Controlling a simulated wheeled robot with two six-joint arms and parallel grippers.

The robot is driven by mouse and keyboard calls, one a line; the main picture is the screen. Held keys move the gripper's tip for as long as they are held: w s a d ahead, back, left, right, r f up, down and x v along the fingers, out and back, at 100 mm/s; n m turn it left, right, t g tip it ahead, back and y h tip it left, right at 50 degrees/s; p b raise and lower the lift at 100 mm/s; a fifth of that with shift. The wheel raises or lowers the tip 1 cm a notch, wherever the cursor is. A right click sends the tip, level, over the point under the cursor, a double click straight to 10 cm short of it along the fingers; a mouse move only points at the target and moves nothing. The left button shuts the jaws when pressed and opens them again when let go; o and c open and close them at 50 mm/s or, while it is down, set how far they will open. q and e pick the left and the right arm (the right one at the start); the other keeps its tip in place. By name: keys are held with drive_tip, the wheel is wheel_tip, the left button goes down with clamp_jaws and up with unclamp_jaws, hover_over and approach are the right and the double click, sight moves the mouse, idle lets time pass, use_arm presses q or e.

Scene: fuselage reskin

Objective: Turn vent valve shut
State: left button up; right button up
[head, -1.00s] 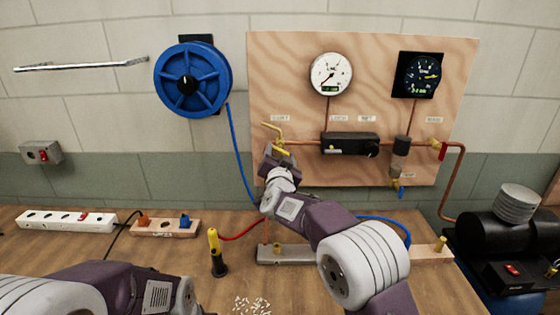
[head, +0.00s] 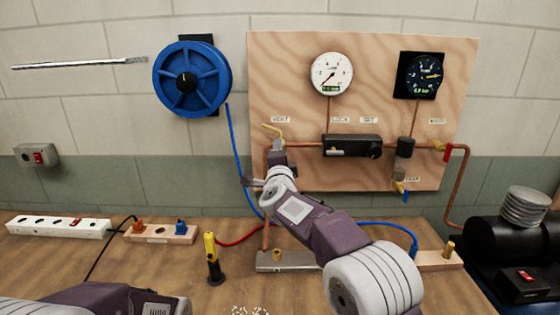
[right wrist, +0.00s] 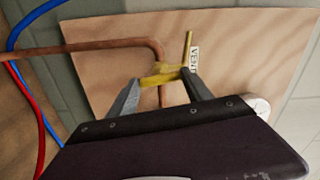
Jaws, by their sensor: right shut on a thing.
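The yellow vent valve (head: 272,128) is on the plywood panel at the left end of the copper pipe, by the VENT label (head: 280,119). My right gripper (head: 278,146) is at the valve and hides much of it in the head view. In the right wrist view, the fingers of my right gripper (right wrist: 160,92) are shut on a yellow bar of the vent valve (right wrist: 160,79). Another yellow arm of it stands up beside the VENT label (right wrist: 194,59). My left gripper is out of view; only part of my left arm shows at the lower left.
The plywood panel (head: 290,65) carries a white gauge (head: 331,73), a dark gauge (head: 425,75) and a black lock unit (head: 352,146). A blue hose (head: 236,150) hangs from the reel (head: 191,78) near my right wrist. A yellow-black tool (head: 212,258) stands on the bench.

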drive_tip(key=shift+m+b, duration=0.3)
drive_tip(key=shift+m, duration=0.6)
drive_tip(key=o, duration=1.4)
drive_tip(key=shift+c, duration=0.2)
drive_tip(key=s+b, duration=0.2)
drive_tip(key=s, duration=0.7)
drive_tip(key=shift+b, duration=0.3)
